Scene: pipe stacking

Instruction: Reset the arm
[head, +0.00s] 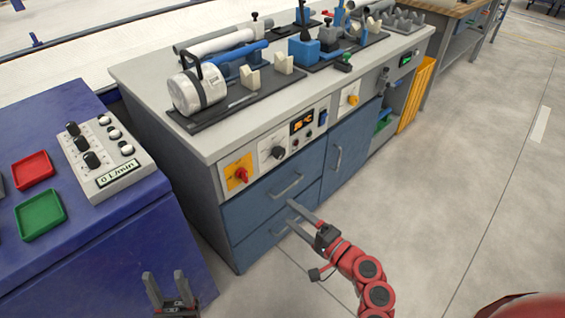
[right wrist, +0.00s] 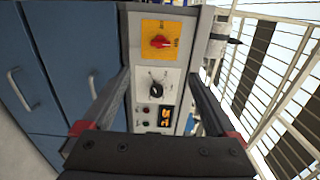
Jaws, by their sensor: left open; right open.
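My right gripper (head: 300,218) is on a red arm in front of the workbench's blue drawers in the head view. Its two fingers are apart with nothing between them. In the right wrist view the open fingers (right wrist: 158,95) frame the bench's control panel, with nothing held. My left gripper (head: 166,292) is at the bottom edge of the head view, in front of the blue cabinet. Its fingers point up, spread apart and empty. Most of the left arm is out of the picture.
The workbench (head: 215,148) carries pipe-working fixtures and a white cylinder (head: 197,90). Its front has a red rotary switch (head: 240,175) and drawer handles (head: 288,186). A blue cabinet (head: 110,245) at left holds a red tray (head: 33,169), a green tray (head: 40,214) and a control box (head: 104,155). Floor at right is clear.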

